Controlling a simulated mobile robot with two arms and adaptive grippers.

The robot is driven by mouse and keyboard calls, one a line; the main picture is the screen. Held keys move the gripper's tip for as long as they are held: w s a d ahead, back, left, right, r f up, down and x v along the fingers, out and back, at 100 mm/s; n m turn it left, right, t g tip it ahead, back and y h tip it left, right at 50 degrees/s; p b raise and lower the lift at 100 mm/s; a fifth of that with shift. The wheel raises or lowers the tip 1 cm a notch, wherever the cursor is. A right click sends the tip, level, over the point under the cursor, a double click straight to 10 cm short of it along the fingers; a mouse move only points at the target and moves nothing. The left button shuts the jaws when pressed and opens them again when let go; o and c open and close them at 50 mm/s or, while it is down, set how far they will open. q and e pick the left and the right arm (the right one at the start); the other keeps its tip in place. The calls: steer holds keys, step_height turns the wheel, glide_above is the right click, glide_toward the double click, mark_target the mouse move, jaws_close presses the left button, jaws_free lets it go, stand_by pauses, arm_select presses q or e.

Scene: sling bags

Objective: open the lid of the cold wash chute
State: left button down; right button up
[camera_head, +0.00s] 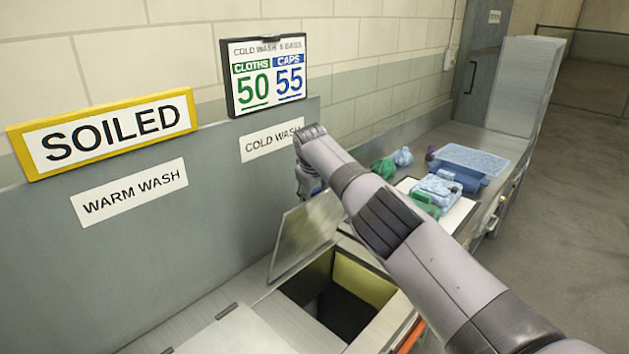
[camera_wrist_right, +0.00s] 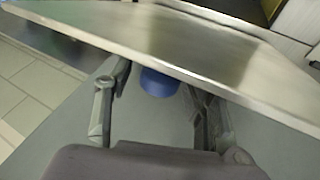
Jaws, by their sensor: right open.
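The cold wash chute lid (camera_head: 305,236) is a grey metal plate, tilted steeply up beside the chute opening (camera_head: 345,305), which shows yellow inner walls and a dark inside. The lid crosses the right wrist view (camera_wrist_right: 190,45) as a slanted plate. A blue knob (camera_wrist_right: 158,83) shows just below its edge, between the spread fingers of my right gripper (camera_wrist_right: 155,112). That gripper (camera_head: 308,190) is open at the lid's upper edge, partly hidden by its own arm. Whether the fingers touch the lid or knob cannot be told. My left gripper is not in view.
The cold wash label (camera_head: 272,141) is on the grey back panel. A warm wash label (camera_head: 130,192) hangs further left, above a closed lid (camera_head: 235,335). Folded blue and green cloths and a blue tray (camera_head: 470,160) lie on the counter at right.

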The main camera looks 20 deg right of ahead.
steer(key=v, duration=1.1)
steer(key=shift+s+r, duration=0.2)
steer(key=shift+r, duration=0.05)
